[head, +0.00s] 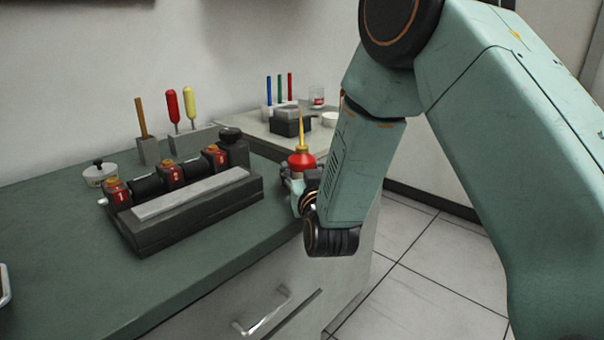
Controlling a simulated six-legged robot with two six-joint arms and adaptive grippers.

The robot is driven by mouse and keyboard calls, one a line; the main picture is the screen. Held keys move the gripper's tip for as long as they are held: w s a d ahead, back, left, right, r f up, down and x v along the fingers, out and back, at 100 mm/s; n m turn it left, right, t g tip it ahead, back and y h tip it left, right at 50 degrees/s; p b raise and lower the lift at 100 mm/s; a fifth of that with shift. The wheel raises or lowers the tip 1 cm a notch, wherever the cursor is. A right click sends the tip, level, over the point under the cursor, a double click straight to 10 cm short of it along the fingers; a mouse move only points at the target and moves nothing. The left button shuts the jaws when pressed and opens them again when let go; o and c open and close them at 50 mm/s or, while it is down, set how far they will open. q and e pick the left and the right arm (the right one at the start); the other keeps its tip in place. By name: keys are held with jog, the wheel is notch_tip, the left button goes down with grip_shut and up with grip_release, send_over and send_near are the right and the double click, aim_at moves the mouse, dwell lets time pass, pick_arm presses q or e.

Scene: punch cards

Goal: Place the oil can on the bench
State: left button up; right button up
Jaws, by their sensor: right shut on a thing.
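The oil can (302,160) is red with a thin yellow spout pointing up. It is upright near the right edge of the green-topped bench (80,265). My right gripper (298,182) is shut on the oil can. The fingers are small in the view and partly hidden by my right wrist, as is the can's lower part. I cannot tell whether the can's base touches the bench top. My left gripper is not in view.
A dark device with red numbered blocks (190,190) stands left of the can. Behind it are a small lidded pot (100,173) and handled tools in holders (195,138). A side table (253,128) holds a dark box (291,126).

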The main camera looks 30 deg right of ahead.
jog(key=shift+w+d, duration=0.15)
jog(key=shift+w, duration=0.05)
jog(key=o, duration=0.7)
jog(key=shift+d+f, duration=0.1)
jog(key=o, duration=0.5)
jog(key=shift+s+r, duration=0.25)
jog(key=shift+s, duration=0.05)
jog(key=shift+c, duration=0.2)
jog(key=shift+w+f, duration=0.2)
jog(key=shift+w, duration=0.05)
jog(key=p+v, duration=0.1)
jog(key=v, duration=1.1)
jog(key=shift+s+r, duration=0.1)
jog(key=shift+s, duration=0.05)
